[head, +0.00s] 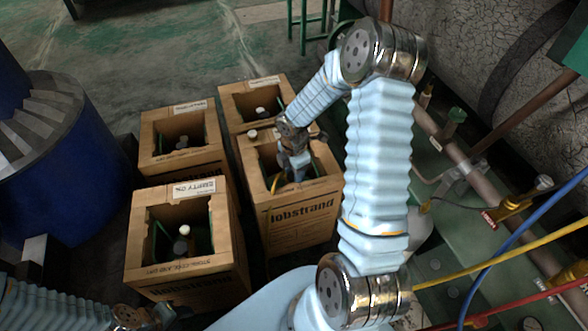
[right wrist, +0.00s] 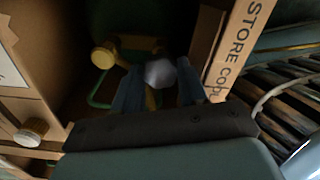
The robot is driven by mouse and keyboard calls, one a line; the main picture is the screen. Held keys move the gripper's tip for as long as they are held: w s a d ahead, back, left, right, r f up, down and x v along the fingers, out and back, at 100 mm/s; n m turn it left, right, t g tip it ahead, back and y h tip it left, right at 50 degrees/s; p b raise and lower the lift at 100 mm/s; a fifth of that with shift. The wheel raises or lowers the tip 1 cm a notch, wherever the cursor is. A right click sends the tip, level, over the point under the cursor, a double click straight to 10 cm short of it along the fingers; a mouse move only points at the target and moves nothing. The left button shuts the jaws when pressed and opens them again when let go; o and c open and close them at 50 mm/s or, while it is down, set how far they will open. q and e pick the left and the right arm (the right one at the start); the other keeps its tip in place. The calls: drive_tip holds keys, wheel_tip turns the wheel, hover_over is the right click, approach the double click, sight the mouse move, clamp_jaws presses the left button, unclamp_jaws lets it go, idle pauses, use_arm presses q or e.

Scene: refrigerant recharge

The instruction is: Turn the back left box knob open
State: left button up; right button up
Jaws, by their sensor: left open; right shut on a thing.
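Several open-topped cardboard boxes stand on the floor in the head view. The back left box (head: 150,165) has a dark opening with a small greyish knob (head: 182,142) inside; no gripper is near it. My right gripper (head: 295,172) reaches down into the front right box (head: 300,215). In the right wrist view its blue fingers (right wrist: 158,92) are shut on a pale grey round knob (right wrist: 160,73) inside the box. A yellow knob (right wrist: 103,55) is left of it. My left gripper (head: 145,319) is open and empty at the bottom edge, short of the front left box (head: 187,280).
The back right box (head: 228,103) stands behind my right forearm. A blue drum (head: 70,180) is at the left. Pipes (head: 450,150) and yellow, blue and red hoses (head: 500,255) run along the right.

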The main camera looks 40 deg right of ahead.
drive_tip(key=shift+n, duration=0.4)
drive_tip(key=o, duration=1.1)
drive_tip(key=shift+c, duration=0.2)
drive_tip(key=shift+s+f, duration=0.1)
